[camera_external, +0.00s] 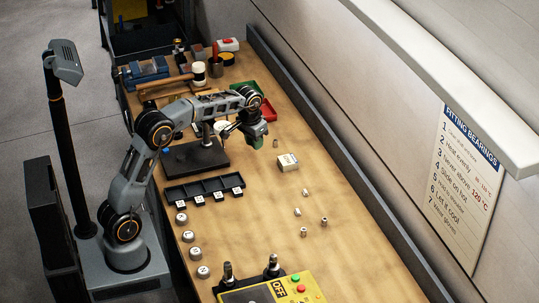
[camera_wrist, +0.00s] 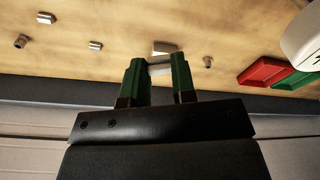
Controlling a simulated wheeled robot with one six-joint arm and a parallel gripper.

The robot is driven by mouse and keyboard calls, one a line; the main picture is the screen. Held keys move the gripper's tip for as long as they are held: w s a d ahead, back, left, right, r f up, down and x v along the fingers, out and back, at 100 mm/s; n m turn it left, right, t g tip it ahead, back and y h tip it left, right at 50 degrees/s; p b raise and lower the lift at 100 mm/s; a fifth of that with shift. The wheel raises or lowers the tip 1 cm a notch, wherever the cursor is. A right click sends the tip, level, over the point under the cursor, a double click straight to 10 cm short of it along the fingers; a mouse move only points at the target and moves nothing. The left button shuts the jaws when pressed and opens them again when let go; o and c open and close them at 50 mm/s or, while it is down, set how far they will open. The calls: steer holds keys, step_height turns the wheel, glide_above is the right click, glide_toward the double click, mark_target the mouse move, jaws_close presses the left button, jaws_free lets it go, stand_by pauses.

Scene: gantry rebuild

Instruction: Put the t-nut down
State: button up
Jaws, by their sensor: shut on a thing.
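My gripper (camera_external: 257,141) hangs over the work table (camera_external: 345,265), at the end of the arm reaching across from the left. In the wrist view its two green fingers (camera_wrist: 160,66) are shut on a small grey metal piece, which I take to be the t-nut (camera_wrist: 160,69). The fingers hide part of it, and I cannot make it out in the external view. Its height above the table is hard to tell. Other small metal parts stand apart on the table, one (camera_external: 276,143) close to the gripper and others (camera_external: 306,191) further toward the front.
A small pale box (camera_external: 288,162) stands near the gripper. Red (camera_external: 269,111) and green (camera_wrist: 281,75) trays lie near the back wall. A black compartment tray (camera_external: 180,194) and several round pieces (camera_external: 188,236) line the left edge. The table's middle is largely clear.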

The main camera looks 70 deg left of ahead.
steer(key=shift+w+a+r, duration=0.1)
steer(key=shift+w+r, duration=0.2)
steer(key=shift+r, duration=0.3)
steer(key=p, duration=0.7)
glide_above(288, 159)
steer(key=s, duration=0.1)
steer(key=f, duration=0.8)
steer(key=shift+s+d+f, duration=0.1)
steer(key=shift+d, duration=0.15)
steer(key=shift+w+a+f+p, duration=0.1)
steer(key=shift+w+f+p, duration=0.2)
steer(key=shift+f, duration=0.15)
steer(key=shift+w+f+p, duration=0.15)
steer(key=shift+f+p, duration=0.1)
steer(key=shift+f, duration=0.2)
steer(key=shift+f+p, duration=0.35)
steer(key=shift+f, duration=1)
steer(key=shift+f, duration=0.2)
steer(key=o, duration=0.9)
